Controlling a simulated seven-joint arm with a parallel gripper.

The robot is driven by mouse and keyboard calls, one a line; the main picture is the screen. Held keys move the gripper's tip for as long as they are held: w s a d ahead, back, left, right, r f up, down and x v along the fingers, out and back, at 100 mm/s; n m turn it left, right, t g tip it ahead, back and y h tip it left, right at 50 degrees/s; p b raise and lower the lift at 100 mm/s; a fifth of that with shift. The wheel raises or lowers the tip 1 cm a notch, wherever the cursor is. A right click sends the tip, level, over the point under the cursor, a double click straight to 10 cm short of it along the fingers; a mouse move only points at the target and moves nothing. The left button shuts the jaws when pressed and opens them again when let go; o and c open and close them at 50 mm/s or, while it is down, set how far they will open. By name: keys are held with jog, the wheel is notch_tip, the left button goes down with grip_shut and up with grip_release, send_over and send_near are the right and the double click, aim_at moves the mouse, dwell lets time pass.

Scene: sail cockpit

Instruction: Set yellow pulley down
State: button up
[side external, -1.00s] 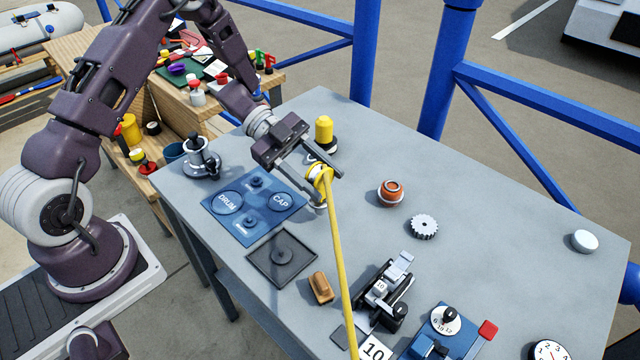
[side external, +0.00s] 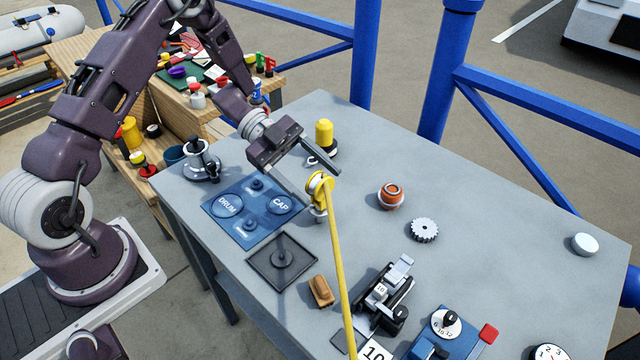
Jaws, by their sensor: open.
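The yellow pulley (side external: 319,184) stands near the middle of the grey table, with a yellow rope (side external: 339,260) running from it toward the front edge. A pale metal part shows under the pulley; whether it is fixed to the table I cannot tell. My gripper (side external: 321,178) is open, just up and left of the pulley. One finger reaches behind the pulley and the other ends near its left side. I see no finger pressed on it, though the exact gap is hard to tell.
A blue DRUM and CAP mat (side external: 247,225) lies left of the pulley. A yellow-topped black post (side external: 324,135) stands behind. A dark square plate (side external: 262,262) and a brown block (side external: 321,290) lie in front.

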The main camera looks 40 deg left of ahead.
jog(key=v, duration=1)
jog(key=w+r+n+t+y, duration=0.3)
jog(key=w+r+t+y, duration=0.2)
jog(key=w+r+t, duration=0.45)
jog(key=a+r+n+t+y, duration=0.3)
jog(key=r+n+y, duration=0.55)
jog(key=r, duration=0.45)
jog(key=s+n+g+y, duration=0.35)
jog(key=s+n, duration=0.25)
jog(key=s, duration=1)
jog(key=s+d+f+n+g+h, duration=0.1)
jog(key=s+d+f+g, duration=0.1)
jog(key=s, duration=0.5)
jog(key=s+d+f+n+g+h, duration=0.1)
jog(key=s+d+f+g+h, duration=0.1)
jog(key=s+d+f, duration=0.2)
jog(key=s+d, duration=0.2)
jog(key=s, duration=0.2)
jog(key=shift+s+d+f+g, duration=0.15)
jog(key=shift+d+f+g, duration=0.1)
jog(key=shift+f+g, duration=0.15)
jog(key=shift+n, duration=0.25)
